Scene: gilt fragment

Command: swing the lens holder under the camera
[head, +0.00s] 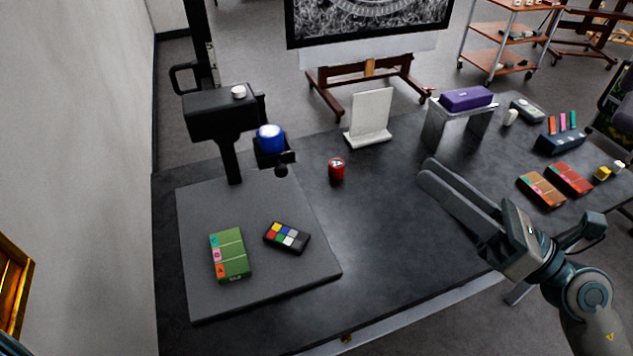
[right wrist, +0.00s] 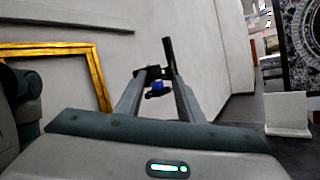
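A black camera body (head: 222,113) sits on a dark upright post at the left of the table. The lens holder (head: 273,157), a small dark bracket with a blue round lens (head: 270,137) and a knob below, is at the right side of the camera body, out to the side rather than beneath it. In the right wrist view the blue lens (right wrist: 157,86) shows small and distant between the fingers. My right gripper (head: 424,171) is open and empty above the table's right half, well apart from the holder. My left gripper is not in view.
A grey base board (head: 265,285) carries a green box (head: 230,254) and a colour chart (head: 287,238). A purple case (head: 466,98) is at the back. The front middle is clear.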

